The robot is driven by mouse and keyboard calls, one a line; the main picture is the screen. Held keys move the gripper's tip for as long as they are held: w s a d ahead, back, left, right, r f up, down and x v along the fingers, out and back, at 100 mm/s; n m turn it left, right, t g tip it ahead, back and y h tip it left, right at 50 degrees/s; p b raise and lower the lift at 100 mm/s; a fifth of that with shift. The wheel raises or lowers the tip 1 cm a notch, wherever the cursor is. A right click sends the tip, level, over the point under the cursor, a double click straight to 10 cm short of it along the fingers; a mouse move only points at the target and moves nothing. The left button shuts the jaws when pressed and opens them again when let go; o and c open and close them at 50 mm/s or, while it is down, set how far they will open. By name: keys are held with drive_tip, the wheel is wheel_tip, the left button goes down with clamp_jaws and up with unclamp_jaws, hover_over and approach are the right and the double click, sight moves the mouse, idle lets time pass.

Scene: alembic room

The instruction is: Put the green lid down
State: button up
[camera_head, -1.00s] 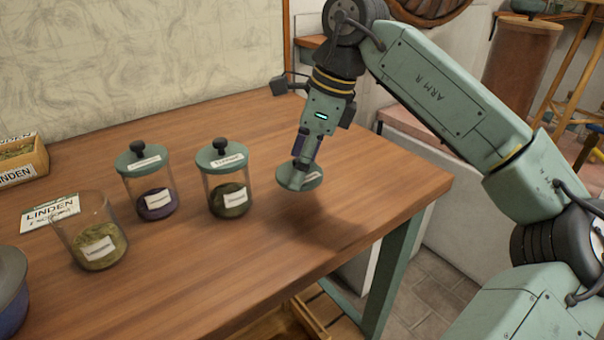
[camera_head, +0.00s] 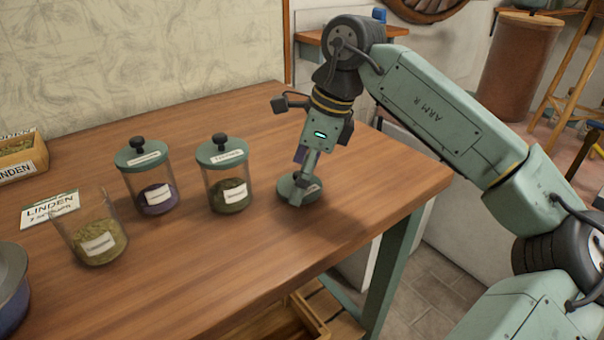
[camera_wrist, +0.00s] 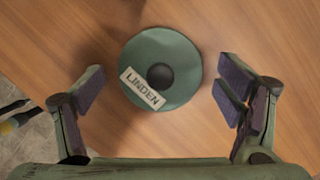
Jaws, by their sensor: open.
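The green lid (camera_head: 298,190) lies on the wooden table, right of the jars. In the wrist view the lid (camera_wrist: 178,88) is round, with a dark knob in its middle and a label reading LINDEN. My gripper (camera_head: 298,183) is just above the lid. In the wrist view my gripper (camera_wrist: 162,88) has its fingers spread wide, one on each side of the lid, with gaps between the pads and the knob. The open glass jar (camera_head: 97,240) with greenish contents stands at the left without a lid.
Two jars with green lids, one with purple contents (camera_head: 157,198) and one with dark green contents (camera_head: 230,196), stand left of my gripper. A LINDEN card (camera_head: 48,210) and a box (camera_head: 22,160) are further left. The table's front (camera_head: 230,290) is clear.

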drive_tip(key=v, duration=1.2)
drive_tip(key=shift+r+p, duration=0.15)
drive_tip(key=shift+p, duration=0.15)
